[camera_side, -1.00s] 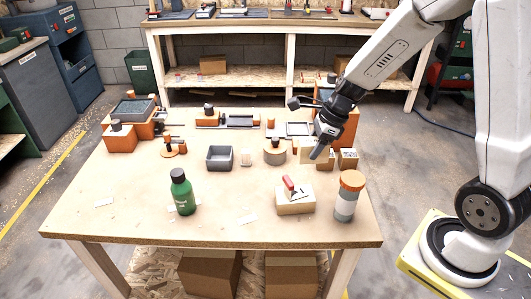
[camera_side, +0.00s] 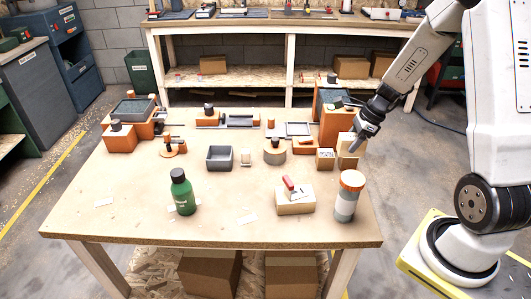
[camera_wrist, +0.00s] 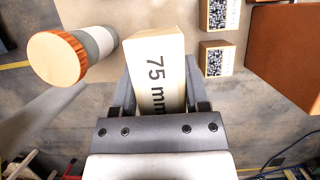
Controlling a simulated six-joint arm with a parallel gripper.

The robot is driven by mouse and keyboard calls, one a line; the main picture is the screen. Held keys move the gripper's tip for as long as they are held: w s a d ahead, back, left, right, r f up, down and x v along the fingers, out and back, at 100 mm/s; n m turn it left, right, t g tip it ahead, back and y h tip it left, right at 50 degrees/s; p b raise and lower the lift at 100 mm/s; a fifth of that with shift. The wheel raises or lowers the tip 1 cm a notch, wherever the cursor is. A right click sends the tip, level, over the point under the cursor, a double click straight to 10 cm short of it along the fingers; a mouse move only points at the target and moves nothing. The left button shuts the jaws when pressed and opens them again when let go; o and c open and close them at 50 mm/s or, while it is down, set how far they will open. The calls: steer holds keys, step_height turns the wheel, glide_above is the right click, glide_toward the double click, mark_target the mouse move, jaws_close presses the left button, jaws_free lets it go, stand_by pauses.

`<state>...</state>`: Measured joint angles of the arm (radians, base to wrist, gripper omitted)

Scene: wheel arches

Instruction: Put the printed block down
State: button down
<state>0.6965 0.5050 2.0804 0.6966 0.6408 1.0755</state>
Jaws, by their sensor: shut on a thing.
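The printed block (camera_wrist: 158,60) is pale wood with "75 mm" in black on its face. It sits between the two fingers of my gripper (camera_wrist: 160,88) in the wrist view, and my gripper is shut on it. In the side view my gripper (camera_side: 362,138) is over the right edge of the table, tilted down, with the block (camera_side: 349,145) at its tip. The block's lower end overlaps a small wooden block (camera_side: 347,162) there, and I cannot tell the gap between the block and the table.
Two small blocks with black-and-white printed codes (camera_wrist: 217,58) lie right of the held block in the wrist view. An orange-capped bottle (camera_side: 347,197) stands near the table's right edge. An orange machine (camera_side: 334,125) stands behind. The front middle of the table (camera_side: 235,205) is mostly clear.

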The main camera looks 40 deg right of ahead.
steer(key=shift+f, duration=1.8)
steer(key=shift+f, duration=0.1)
steer(key=shift+f, duration=2.85)
steer(key=shift+f, duration=0.1)
steer(key=shift+f, duration=1.95)
steer(key=shift+f, duration=0.1)
steer(key=shift+c, duration=0.4)
jaws_free()
